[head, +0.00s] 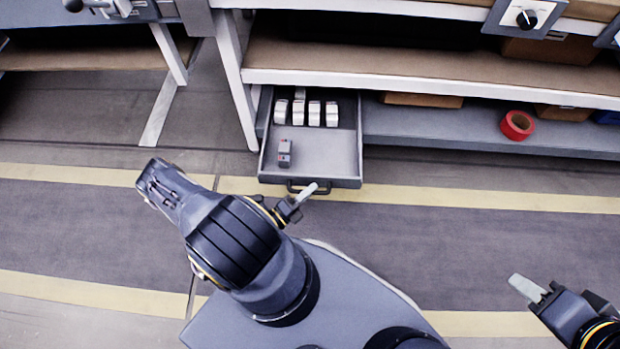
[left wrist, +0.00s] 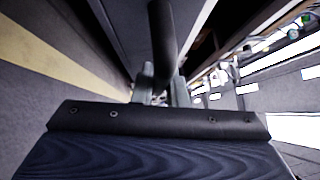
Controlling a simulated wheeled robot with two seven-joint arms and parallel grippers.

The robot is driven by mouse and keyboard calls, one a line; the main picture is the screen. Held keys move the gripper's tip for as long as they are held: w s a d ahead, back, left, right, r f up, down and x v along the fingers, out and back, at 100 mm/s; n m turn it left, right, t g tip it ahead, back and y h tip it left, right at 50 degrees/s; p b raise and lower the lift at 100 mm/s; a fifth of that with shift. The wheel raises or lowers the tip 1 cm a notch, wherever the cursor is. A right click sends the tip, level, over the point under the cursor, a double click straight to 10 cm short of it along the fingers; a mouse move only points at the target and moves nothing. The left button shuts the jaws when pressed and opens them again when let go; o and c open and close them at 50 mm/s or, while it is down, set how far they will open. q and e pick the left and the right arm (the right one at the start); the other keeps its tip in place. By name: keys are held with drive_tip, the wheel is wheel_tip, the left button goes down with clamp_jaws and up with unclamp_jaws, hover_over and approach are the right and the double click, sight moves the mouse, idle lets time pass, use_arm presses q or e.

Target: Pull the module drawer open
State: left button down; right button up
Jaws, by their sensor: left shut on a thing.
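The module drawer (head: 325,153) is pulled out from under the workbench and its inside shows in the head view. A row of several white modules stands at its back, and a small grey module (head: 285,153) lies nearer its front left. The dark handle (head: 296,187) is on the drawer's front face. My left gripper (head: 304,195) is at the handle, shut on it. In the left wrist view the dark handle bar (left wrist: 163,40) runs between the two fingers (left wrist: 160,88). My right gripper (head: 527,290) is away at the lower right; its finger gap is unclear.
The lower shelf (head: 430,130) continues right of the drawer, with a red tape roll (head: 518,125) on it. A white bench leg (head: 236,80) stands close to the drawer's left. The floor in front, with yellow stripes, is clear.

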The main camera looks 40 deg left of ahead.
use_arm(q)
drive_tip(key=shift+s+d, duration=0.4)
drive_tip(key=shift+s, duration=0.25)
drive_tip(key=c, duration=1.5)
unclamp_jaws()
drive_tip(key=shift+o, duration=0.2)
drive_tip(key=p+v, duration=0.1)
drive_tip(key=v, duration=0.6)
drive_tip(key=shift+s+a, duration=0.15)
drive_tip(key=shift+s, duration=0.2)
